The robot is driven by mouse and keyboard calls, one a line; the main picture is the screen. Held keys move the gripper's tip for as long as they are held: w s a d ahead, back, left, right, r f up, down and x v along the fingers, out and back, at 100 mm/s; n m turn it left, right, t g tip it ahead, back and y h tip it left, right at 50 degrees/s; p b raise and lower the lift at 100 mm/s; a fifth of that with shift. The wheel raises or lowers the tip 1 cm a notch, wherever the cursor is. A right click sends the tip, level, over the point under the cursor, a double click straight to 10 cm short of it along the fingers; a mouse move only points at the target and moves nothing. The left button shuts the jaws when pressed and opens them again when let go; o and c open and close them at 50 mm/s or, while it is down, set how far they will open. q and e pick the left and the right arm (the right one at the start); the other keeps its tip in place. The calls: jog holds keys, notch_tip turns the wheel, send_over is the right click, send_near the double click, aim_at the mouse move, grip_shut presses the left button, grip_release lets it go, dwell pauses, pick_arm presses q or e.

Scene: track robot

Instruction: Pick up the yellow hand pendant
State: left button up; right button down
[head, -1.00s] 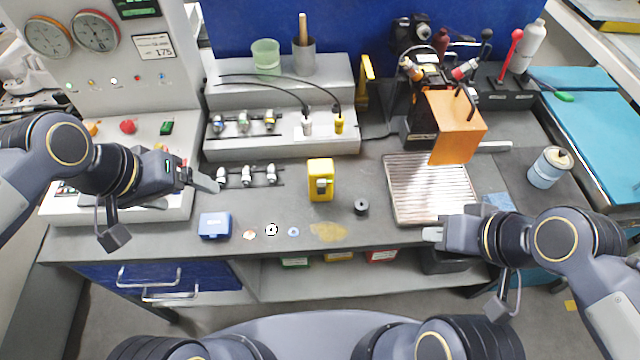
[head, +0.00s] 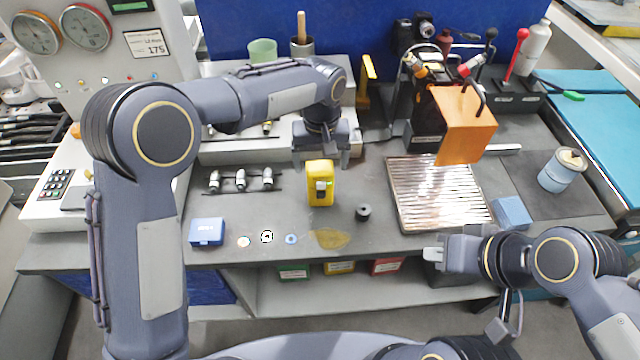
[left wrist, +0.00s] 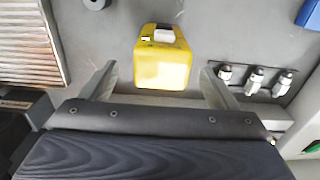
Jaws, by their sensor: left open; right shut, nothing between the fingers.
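My left gripper (head: 321,163) is open, just behind the pendant in the head view, fingers spread to either side. In the left wrist view the open left gripper (left wrist: 162,80) holds nothing. My right gripper (head: 430,255) is shut and empty near the bench's front edge, right of the pendant.
A small black cylinder (head: 363,212) stands right of the pendant, and a ribbed metal plate (head: 440,195) lies beyond it. Left are several small fittings (head: 240,180) and a blue box (head: 207,232). An orange guard (head: 466,125) stands at back right.

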pick_arm(q)
notch_tip(320, 180, down, 6)
jog(key=shift+s+a+f+p, duration=0.1)
jog(key=shift+s+p, duration=0.05)
jog(key=shift+p, duration=0.65)
jog(key=c, duration=1.3)
jog(key=shift+r, duration=0.2)
jog(key=shift+r, duration=0.65)
jog(key=s+a+r+b, duration=0.1)
jog(key=s+r+b, duration=0.3)
jog(key=s+r, duration=0.7)
jog(key=s, duration=0.3)
jog(key=shift+r, duration=0.25)
